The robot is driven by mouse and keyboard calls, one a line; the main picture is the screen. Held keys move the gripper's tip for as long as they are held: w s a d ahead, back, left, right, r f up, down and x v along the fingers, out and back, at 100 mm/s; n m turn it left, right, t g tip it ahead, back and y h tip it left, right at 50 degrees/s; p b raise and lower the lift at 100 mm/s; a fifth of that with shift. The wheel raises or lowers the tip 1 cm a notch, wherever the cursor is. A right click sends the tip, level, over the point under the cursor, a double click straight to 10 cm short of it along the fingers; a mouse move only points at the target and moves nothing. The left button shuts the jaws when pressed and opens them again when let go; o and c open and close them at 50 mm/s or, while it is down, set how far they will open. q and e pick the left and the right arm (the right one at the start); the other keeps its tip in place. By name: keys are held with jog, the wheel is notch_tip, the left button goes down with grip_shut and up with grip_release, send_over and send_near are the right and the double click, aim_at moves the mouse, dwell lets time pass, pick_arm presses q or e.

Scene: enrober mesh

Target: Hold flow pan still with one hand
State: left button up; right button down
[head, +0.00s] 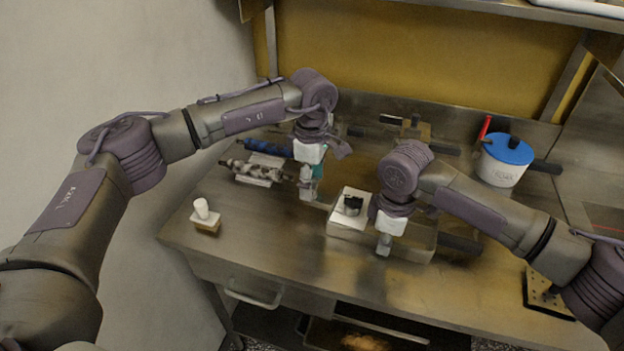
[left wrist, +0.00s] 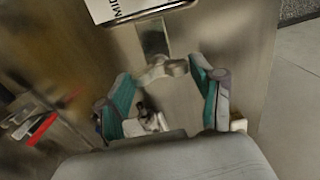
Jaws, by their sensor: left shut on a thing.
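The flow pan (head: 422,246) appears to be the shallow rectangular metal tray at mid-bench, with a white plate at its left end. My left gripper (head: 308,188) is at the pan's left side, pointing down, its teal fingers shut on a metal handle-like piece that seems to belong to the pan. In the left wrist view, this metal piece (left wrist: 163,70) sits between the fingertips of my left gripper (left wrist: 162,75). My right gripper (head: 383,246) points down over the pan's near side. Its fingertips are too small to read, and I cannot tell whether it touches the pan.
A blue-lidded white pot (head: 504,160) stands at the back right. Blue and mottled rollers (head: 262,172) lie at the back left. A small block with a white knob (head: 205,218) sits near the left edge. A perforated plate (head: 545,295) lies at the right. The front bench is clear.

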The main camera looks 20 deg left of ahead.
pick_arm(q)
jog(key=shift+m, duration=0.4)
jog(key=o, duration=1.2)
jog(key=shift+c, duration=0.2)
notch_tip(320, 180, up, 12)
pick_arm(e)
jog(key=c, duration=1.2)
grip_release()
jog(key=shift+c, duration=0.2)
